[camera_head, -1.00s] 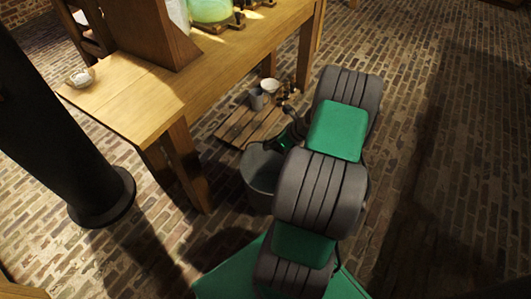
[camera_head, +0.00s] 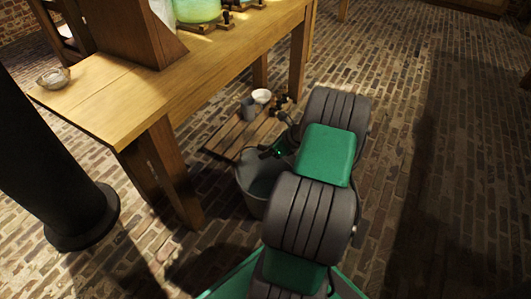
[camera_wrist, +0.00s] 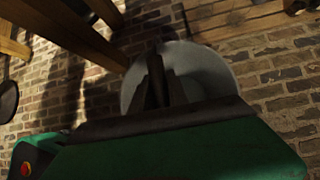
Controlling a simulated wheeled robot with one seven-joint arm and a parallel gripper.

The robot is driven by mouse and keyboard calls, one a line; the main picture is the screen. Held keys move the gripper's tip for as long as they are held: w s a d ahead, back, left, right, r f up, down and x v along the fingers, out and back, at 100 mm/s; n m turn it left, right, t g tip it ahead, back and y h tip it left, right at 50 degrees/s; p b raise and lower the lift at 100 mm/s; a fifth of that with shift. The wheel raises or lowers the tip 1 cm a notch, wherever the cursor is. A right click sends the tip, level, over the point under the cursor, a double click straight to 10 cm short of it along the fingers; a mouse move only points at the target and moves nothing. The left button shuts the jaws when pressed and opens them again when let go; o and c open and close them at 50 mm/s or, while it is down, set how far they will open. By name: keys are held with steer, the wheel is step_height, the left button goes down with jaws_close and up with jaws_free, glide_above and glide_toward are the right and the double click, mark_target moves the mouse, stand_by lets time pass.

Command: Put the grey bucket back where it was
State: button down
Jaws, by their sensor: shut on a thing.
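The grey bucket (camera_head: 255,190) is by the near leg of the wooden table, in front of a low slatted pallet. It looks upright, its right side hidden behind my arm. I cannot tell whether its base touches the floor. My gripper (camera_head: 272,152) is at the bucket's upper edge, shut on it. Whether it grips the rim or a handle is unclear. In the wrist view the bucket (camera_wrist: 207,72) is a pale round shape behind the dark fingers (camera_wrist: 157,80), which are close together.
The slatted pallet (camera_head: 238,133) holds a grey jug (camera_head: 248,108), a white bowl (camera_head: 262,96) and small dark items. The wooden table (camera_head: 130,95) carries a small dish (camera_head: 53,78) and a green jar (camera_head: 197,10). A black column (camera_head: 70,190) stands left. Brick floor is clear at right.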

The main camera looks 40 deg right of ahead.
steer(key=shift+s+a+f, duration=0.25)
steer(key=shift+a+f, duration=0.1)
steer(key=shift+f, duration=0.1)
steer(key=c, duration=1.6)
jaws_free()
steer(key=shift+s+a+f, duration=0.15)
steer(key=shift+f, duration=0.15)
steer(key=o, duration=0.3)
steer(key=shift+r, duration=0.25)
steer(key=shift+w+d+r, duration=0.1)
steer(key=shift+w+d, duration=0.1)
